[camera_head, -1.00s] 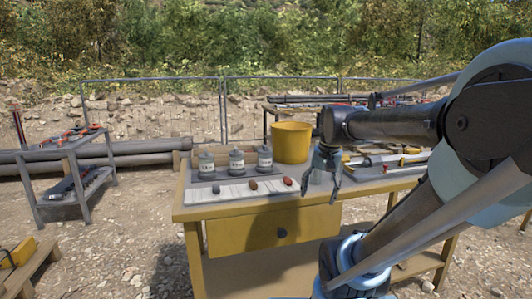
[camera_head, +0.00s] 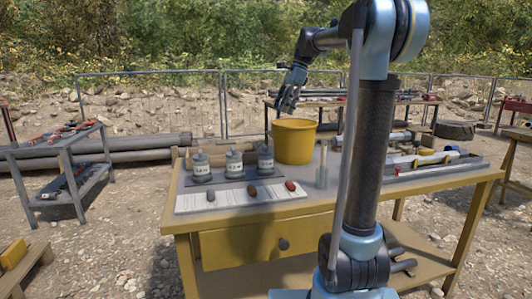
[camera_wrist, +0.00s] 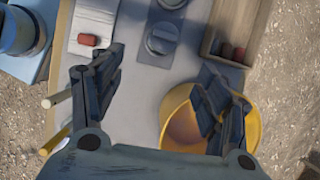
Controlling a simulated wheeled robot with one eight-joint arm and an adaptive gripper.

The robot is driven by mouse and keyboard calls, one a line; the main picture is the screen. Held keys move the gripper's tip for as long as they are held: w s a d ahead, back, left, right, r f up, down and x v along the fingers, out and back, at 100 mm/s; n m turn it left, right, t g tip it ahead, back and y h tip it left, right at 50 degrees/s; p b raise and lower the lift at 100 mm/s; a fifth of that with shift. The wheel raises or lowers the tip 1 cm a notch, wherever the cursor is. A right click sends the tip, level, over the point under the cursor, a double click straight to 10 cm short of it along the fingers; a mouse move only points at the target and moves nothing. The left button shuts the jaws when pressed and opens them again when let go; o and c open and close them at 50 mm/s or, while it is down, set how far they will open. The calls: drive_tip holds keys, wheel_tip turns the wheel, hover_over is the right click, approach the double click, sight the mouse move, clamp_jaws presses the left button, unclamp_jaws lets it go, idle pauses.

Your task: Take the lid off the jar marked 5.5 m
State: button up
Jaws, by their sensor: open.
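Three grey lidded jars with white labels stand in a row on the table: a left jar (camera_head: 202,168), a middle jar (camera_head: 234,164) and a right jar (camera_head: 265,158). The labels are too small to read surely, so I cannot tell which is 5.5 m. All three have lids on. My gripper (camera_head: 288,92) is open and empty, raised above the yellow bucket, right of and higher than the jars. In the wrist view its spread fingers (camera_wrist: 160,95) show, with the right jar's lid (camera_wrist: 162,40) beyond them, between and ahead of the fingertips.
The yellow bucket (camera_head: 294,141) stands right of the jars, under my gripper. A white sheet (camera_head: 240,196) with small dark, brown and red lumps lies in front of them. A clear cup (camera_head: 322,176) holding a stick and a tray of tools (camera_head: 430,162) are farther right.

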drive_tip(key=w, duration=0.2)
approach(265, 150)
drive_tip(key=w+f, duration=0.1)
drive_tip(key=w+a+f, duration=0.1)
drive_tip(key=w, duration=0.1)
drive_tip(key=shift+m, duration=0.3)
drive_tip(key=shift+s+x, duration=0.15)
drive_tip(key=shift+x, duration=1.3)
drive_tip(key=shift+s+x, duration=0.15)
drive_tip(key=shift+x, duration=1.3)
drive_tip(key=c, duration=0.9)
